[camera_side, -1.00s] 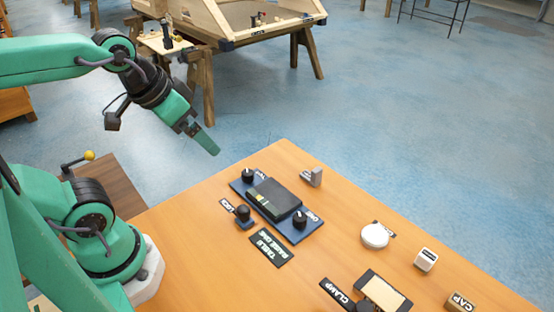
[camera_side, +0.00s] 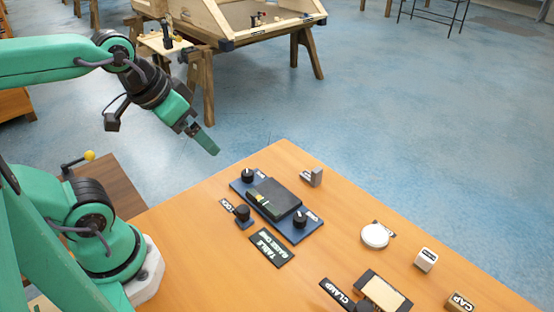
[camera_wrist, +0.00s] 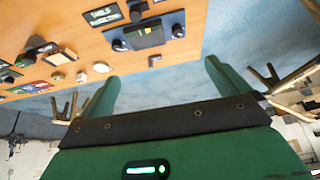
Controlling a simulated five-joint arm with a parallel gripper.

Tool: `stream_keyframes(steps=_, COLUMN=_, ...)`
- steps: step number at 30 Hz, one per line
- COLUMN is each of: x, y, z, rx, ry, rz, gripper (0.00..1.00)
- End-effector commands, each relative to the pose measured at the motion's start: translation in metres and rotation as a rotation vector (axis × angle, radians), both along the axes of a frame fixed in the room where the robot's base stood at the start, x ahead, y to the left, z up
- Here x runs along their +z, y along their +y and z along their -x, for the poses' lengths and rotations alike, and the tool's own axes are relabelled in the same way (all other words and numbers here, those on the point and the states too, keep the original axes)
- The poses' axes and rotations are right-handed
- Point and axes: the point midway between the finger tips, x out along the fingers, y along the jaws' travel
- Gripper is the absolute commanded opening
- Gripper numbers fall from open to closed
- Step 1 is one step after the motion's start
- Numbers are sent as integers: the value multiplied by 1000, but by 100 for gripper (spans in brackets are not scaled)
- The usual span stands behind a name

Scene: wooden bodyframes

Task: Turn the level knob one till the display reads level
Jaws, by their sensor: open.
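A blue panel (camera_side: 236,185) on the orange table carries a dark box with a display (camera_side: 273,198); a small yellow-green mark shows on it, but its reading is too small to make out. A black knob (camera_side: 300,219) stands at the panel's near right end, by a label that seems to say ONE. Another black knob (camera_side: 247,175) stands at the far left end, and a third (camera_side: 242,213) on the near side. The panel also shows upside down in the wrist view (camera_wrist: 160,42). My gripper (camera_side: 211,146) is open and empty, beyond the table's left edge, apart from the knobs.
A dark label plate (camera_side: 270,248) lies before the panel. A grey bracket (camera_side: 315,177), white disc (camera_side: 375,236), white block (camera_side: 426,260), clamp piece (camera_side: 383,293) and CAP block (camera_side: 460,303) stand around the table. A wooden bench (camera_side: 255,36) stands behind on blue floor.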

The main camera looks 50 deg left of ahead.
Motion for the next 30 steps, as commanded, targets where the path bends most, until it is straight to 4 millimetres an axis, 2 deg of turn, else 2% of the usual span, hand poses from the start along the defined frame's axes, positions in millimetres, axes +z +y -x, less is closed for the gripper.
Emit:
stream_keyframes(steps=4, x=0, y=0, z=0, rx=0, ry=0, rz=0, gripper=100)
stream_keyframes(steps=12, x=0, y=-3, z=-5, rx=5, ry=15, rz=8, gripper=47)
stream_keyframes(steps=14, x=-1, y=-4, z=-9, rx=8, ry=26, rz=13, gripper=39)
stream_keyframes(steps=23, x=-10, y=-24, z=-43, rx=43, ry=119, rz=56, gripper=39)
stream_keyframes(steps=30, x=-27, y=-47, z=-75, rx=83, ry=209, rz=82, gripper=39)
